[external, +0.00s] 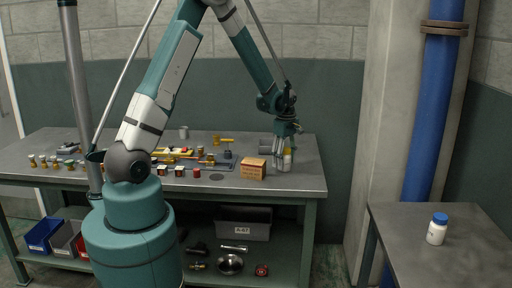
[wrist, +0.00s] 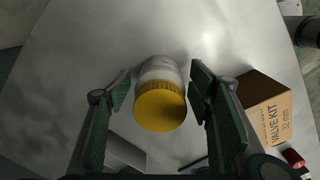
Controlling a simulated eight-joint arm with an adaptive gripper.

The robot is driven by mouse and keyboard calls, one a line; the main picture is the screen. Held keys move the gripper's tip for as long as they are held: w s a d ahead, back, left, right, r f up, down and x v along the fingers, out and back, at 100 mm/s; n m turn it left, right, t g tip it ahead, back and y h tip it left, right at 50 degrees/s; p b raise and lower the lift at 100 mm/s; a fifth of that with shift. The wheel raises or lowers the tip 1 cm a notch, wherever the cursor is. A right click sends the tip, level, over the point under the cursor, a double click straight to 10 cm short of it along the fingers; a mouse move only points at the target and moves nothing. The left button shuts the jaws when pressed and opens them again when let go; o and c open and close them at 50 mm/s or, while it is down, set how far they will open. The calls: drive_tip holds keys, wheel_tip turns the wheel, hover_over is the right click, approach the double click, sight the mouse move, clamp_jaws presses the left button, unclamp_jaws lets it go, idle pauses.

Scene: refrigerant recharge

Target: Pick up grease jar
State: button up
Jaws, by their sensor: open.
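A white jar with a yellow ribbed lid (wrist: 160,105) stands on the workbench, seen from above in the wrist view; I take it to be the grease jar. My gripper (wrist: 160,84) is open, with one finger on each side of the jar and a gap showing on both sides. In the external view my gripper (external: 284,158) points down at the right end of the bench, with the yellow-lidded jar (external: 288,154) partly hidden by its fingers.
A cardboard valve kit box (wrist: 266,112) stands close to the right finger in the wrist view. The workbench (external: 305,183) holds several small fittings to the left. A blue-lidded white bottle (external: 437,229) stands on a separate table (external: 400,262) at the right.

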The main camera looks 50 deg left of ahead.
drive_tip(key=shift+f, duration=0.25)
idle(0.4)
drive_tip(key=c, duration=1.1)
